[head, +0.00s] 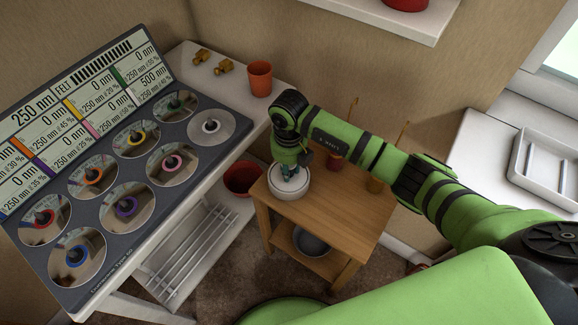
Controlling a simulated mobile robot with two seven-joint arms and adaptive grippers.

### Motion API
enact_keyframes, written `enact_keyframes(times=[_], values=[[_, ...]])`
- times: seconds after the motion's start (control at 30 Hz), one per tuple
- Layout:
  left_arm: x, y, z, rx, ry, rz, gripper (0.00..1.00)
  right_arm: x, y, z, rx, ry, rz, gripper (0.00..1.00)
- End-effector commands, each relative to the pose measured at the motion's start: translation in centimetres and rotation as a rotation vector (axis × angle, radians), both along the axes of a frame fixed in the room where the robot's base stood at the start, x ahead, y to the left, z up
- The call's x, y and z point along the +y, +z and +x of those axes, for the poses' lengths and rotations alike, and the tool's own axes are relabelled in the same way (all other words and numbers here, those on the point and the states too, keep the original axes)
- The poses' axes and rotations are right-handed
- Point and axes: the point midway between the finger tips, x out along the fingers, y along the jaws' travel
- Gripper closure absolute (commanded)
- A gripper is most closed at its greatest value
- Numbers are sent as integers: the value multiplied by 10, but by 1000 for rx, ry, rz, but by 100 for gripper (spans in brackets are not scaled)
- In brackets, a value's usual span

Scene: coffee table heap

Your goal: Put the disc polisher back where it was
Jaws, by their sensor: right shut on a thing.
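A white round, drum-like thing with a small teal and dark top (289,184), which I take for the disc polisher, is at the back left of the small wooden table (335,215). My right gripper (291,171) points down at its top and is shut on it. The fingertips are small and partly hidden, so the exact grip is unclear. I cannot tell whether the polisher rests on the table or hangs just above it. My left gripper is not in view.
A large panel (128,240) with round pictures covers much of the white table (190,60) at left. An orange cup (260,78) and brass pieces (223,67) stand there. A red bucket (241,178) is beside the wooden table. A white tray (550,160) lies at right.

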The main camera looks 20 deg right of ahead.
Motion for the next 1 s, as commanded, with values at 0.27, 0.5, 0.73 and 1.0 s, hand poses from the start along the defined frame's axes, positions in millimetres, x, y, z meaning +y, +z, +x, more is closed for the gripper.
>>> enact_keyframes(times=[0.27, 0.5, 0.73, 1.0], values=[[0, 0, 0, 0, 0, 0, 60, 0, -2, 0, 1, 0, 0, 39], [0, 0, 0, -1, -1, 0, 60, 0, -2, -1, 2, 0, -1, 39], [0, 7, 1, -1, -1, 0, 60, 0, 7, -1, 3, 0, -1, 39], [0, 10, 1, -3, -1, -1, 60, 0, 57, 1, -5, 1, -1, 39]])
